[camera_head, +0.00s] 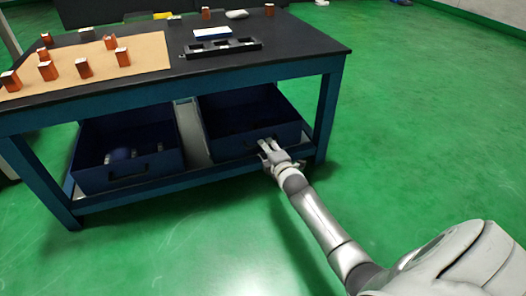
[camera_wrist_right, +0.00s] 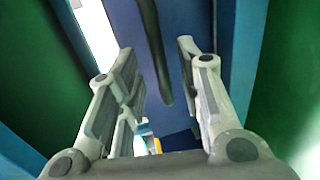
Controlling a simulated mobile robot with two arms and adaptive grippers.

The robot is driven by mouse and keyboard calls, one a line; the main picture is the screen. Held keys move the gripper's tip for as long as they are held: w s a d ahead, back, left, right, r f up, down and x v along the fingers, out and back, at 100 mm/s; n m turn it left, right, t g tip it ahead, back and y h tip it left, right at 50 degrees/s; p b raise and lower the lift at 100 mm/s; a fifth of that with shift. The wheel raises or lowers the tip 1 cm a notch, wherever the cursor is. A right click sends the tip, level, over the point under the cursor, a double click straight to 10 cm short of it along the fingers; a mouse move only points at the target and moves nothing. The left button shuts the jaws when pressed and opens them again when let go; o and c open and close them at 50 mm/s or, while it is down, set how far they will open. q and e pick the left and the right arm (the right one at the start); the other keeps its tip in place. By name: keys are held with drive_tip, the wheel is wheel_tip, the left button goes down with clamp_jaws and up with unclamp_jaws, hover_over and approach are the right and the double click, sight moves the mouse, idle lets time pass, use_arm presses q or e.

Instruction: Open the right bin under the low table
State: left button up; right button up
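The right bin (camera_head: 227,146) is a dark blue open-topped drawer under the low table (camera_head: 293,67). Its inside shows from above and looks dark. My right gripper (camera_head: 266,144) is at the right part of its front face, by the handle. In the right wrist view, the dark bar of the handle (camera_wrist_right: 155,50) lies between the two spread fingers of my right gripper (camera_wrist_right: 158,60). The fingers are apart, with a gap to the bar on both sides. My left gripper is not in view.
A left bin (camera_head: 88,181) stands beside the right one, with a rounded item inside. On the tabletop are several orange blocks on a tan mat (camera_head: 145,52), a black tray (camera_head: 222,48) and a white-and-blue item (camera_head: 212,33). A table leg (camera_head: 326,115) stands close right of my gripper. Green floor in front is clear.

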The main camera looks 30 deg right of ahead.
drive_tip(key=shift+b+x, duration=1.15)
drive_tip(key=shift+x, duration=0.9)
clamp_jaws()
